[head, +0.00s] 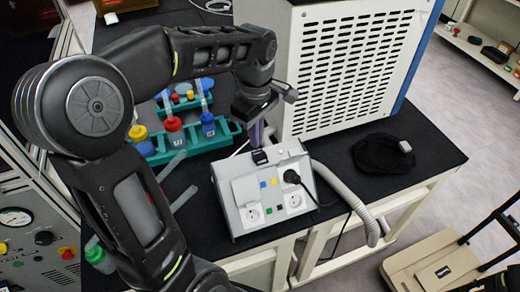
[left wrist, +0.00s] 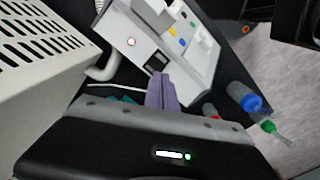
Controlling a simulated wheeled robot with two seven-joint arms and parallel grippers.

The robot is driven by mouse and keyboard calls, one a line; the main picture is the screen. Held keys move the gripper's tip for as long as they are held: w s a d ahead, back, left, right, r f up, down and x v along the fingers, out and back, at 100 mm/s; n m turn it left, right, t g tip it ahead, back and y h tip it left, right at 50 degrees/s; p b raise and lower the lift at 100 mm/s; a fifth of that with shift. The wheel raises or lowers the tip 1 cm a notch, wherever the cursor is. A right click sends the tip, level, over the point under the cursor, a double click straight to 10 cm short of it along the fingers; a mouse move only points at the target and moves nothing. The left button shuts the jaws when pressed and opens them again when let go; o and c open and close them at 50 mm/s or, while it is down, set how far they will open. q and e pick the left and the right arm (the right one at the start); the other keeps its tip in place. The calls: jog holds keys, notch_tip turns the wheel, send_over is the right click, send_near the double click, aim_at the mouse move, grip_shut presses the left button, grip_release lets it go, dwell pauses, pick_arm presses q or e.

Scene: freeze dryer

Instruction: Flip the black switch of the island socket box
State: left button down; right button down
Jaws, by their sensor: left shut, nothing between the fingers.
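The island socket box (head: 262,195) is white with a sloped face and stands on the black table top. It also shows in the left wrist view (left wrist: 178,75). Its black switch (head: 259,157) sits at the upper edge of the face. It also shows in the left wrist view (left wrist: 156,62), near a lit red light (left wrist: 131,42). My left gripper (head: 257,138) is shut and empty, with purple fingers (left wrist: 163,90) pointing down at the switch. The fingertips are very close to the switch; I cannot tell whether they touch it. My right gripper is not in view.
A black plug (head: 291,177) with a cable sits in the box. A white vented machine (head: 355,60) stands behind, with a grey hose (head: 345,195) beside the box. A green rack (head: 190,143) with bottles is left, and a black cloth (head: 380,154) lies right.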

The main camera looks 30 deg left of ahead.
pick_arm(q)
jog(key=shift+r+p, duration=0.55)
jog(key=shift+r, duration=0.5)
